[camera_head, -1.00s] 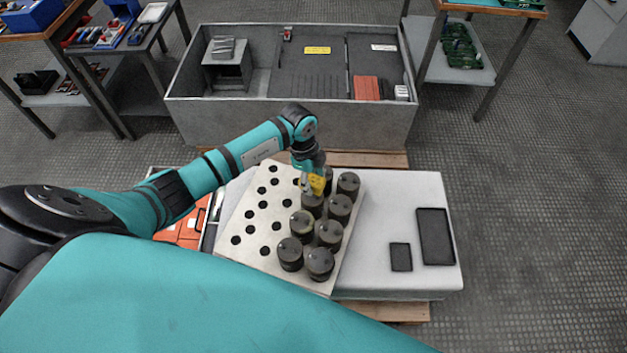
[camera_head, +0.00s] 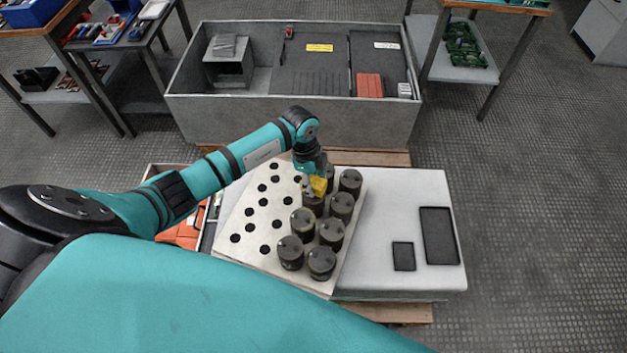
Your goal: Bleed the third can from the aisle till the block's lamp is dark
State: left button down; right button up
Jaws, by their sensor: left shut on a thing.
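Several dark cylindrical cans (camera_head: 332,232) stand upright in two rows on a pale plate with round holes (camera_head: 245,262). My left gripper (camera_head: 316,190) is over the far part of the left row, shut on a yellow block (camera_head: 319,184). The yellow block is at the top of one can (camera_head: 313,204); I cannot tell whether it touches it. The gripper hides part of the cans behind it. No lamp can be made out on the block. My right gripper is not in view.
The plate sits on a light grey bench top (camera_head: 385,200) with two dark rectangular recesses or trays (camera_head: 438,236) at right. A large grey bin (camera_head: 290,122) stands behind. An orange case (camera_head: 183,234) lies at left, partly behind my arm. Side tables stand at both back corners.

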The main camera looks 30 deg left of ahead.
pick_arm(q)
jog(key=shift+p, duration=0.3)
dwell(0.5)
jog(key=shift+f+b, duration=0.35)
jog(key=shift+f, duration=0.4)
dwell(1.0)
jog(key=c, duration=0.7)
grip_release()
